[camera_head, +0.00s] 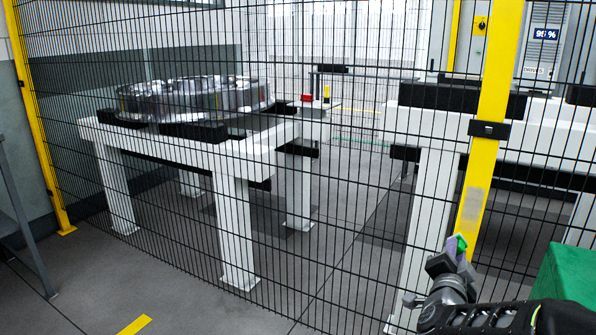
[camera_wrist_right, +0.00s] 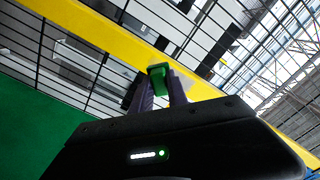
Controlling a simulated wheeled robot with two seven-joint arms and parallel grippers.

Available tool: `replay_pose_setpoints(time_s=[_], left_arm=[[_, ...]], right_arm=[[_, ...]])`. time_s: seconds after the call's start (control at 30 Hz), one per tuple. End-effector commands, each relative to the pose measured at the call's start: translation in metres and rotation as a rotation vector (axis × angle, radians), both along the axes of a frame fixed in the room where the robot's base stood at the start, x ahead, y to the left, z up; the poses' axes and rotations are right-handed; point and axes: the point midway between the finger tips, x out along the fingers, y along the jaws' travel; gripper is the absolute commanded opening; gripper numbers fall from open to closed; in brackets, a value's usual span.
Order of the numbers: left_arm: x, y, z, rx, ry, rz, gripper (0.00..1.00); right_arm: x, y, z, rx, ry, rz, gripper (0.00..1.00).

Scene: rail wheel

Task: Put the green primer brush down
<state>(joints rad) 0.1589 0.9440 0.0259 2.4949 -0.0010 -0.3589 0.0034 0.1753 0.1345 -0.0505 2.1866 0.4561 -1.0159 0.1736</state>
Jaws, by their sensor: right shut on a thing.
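The green primer brush (camera_head: 459,242) shows as a small green piece at the tips of my right gripper (camera_head: 452,262), in front of the yellow fence post (camera_head: 482,165). In the right wrist view the green brush (camera_wrist_right: 159,79) sits between the two fingers of the right gripper (camera_wrist_right: 157,92), which are shut on it. Most of the brush is hidden by the fingers. My left gripper is in neither view.
A black wire mesh fence (camera_head: 330,215) stands ahead. Behind it a metal rail wheel (camera_head: 195,97) lies on a white stand (camera_head: 233,230). A green surface (camera_head: 566,287) is at the lower right. Grey floor (camera_head: 190,300) is open at the lower left.

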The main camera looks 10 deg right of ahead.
Motion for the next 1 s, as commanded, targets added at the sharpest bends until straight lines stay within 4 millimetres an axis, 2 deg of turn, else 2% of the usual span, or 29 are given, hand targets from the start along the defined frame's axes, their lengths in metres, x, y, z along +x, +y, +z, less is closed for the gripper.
replay_pose_setpoints(time_s=[0.17,0.27,0.43,0.6,0.7,0.9,1.0], left_arm=[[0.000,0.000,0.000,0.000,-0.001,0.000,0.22],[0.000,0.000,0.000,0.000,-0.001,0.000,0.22],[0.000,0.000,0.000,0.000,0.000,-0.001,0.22],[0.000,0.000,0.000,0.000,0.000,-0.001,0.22],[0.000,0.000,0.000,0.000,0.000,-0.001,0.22],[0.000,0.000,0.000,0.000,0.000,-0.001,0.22],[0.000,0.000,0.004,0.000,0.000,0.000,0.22]], right_arm=[[0.012,0.025,0.008,-0.002,-0.001,0.112,0.00],[0.020,0.056,0.008,-0.002,0.001,0.235,0.00],[0.027,0.122,-0.004,0.001,0.004,0.482,0.00],[0.020,0.180,-0.021,0.004,0.004,0.690,0.00],[0.014,0.206,-0.031,0.003,0.003,0.781,0.00],[-0.001,0.244,-0.050,0.004,0.003,0.919,0.00],[-0.006,0.253,-0.057,0.004,0.002,0.949,0.00]])
